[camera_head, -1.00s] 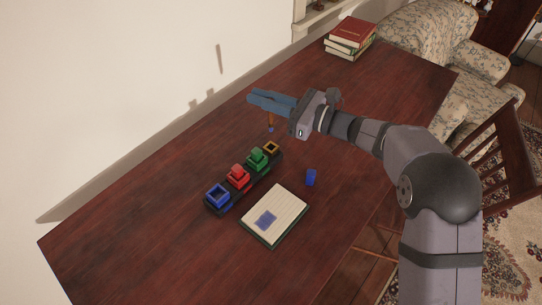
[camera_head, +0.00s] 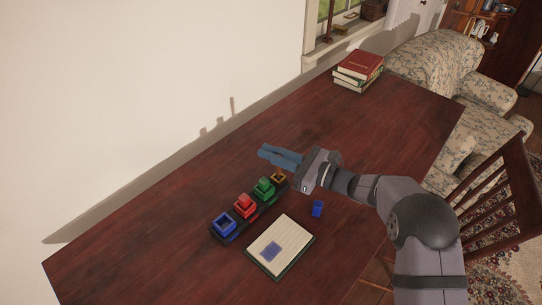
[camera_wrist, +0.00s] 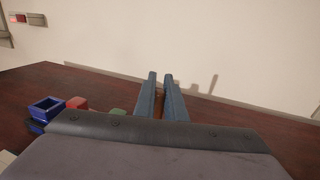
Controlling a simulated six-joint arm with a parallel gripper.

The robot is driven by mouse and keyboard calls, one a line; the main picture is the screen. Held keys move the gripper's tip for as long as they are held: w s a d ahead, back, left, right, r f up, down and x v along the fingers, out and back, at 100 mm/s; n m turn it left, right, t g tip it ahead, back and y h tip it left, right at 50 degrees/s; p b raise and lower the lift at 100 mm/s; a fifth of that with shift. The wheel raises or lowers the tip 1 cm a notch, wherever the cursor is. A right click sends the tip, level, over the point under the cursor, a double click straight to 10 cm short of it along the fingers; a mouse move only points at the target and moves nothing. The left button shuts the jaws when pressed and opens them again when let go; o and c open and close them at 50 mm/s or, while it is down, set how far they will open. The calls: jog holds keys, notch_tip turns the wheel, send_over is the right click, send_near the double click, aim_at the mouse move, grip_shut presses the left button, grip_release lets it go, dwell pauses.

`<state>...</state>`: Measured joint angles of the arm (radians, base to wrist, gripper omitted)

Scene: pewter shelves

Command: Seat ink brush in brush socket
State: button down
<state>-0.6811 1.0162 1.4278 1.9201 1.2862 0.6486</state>
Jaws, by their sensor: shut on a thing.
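My gripper (camera_head: 264,154) is low over the far end of the dark rack, and its blue fingers also show in the wrist view (camera_wrist: 160,80). They are shut on the brown ink brush (camera_wrist: 158,106), which shows as a sliver between them. In the head view the brush is mostly hidden behind the fingers. The ochre square brush socket (camera_head: 279,178) is at the rack's far end, just below the fingers. I cannot tell whether the brush's lower end is inside it or above it.
The rack also holds a green block (camera_head: 264,189), a red block (camera_head: 244,206) and an open blue square holder (camera_head: 224,224). Books (camera_head: 357,72) are stacked at the back; the left tabletop is clear.

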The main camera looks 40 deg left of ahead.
jog(key=shift+f, duration=0.75)
jog(key=shift+f, duration=0.1)
jog(key=shift+f, duration=0.15)
jog(key=c, duration=1.8)
grip_release()
jog(key=shift+r, duration=0.3)
jog(key=b+v, duration=0.2)
jog(key=v, duration=1)
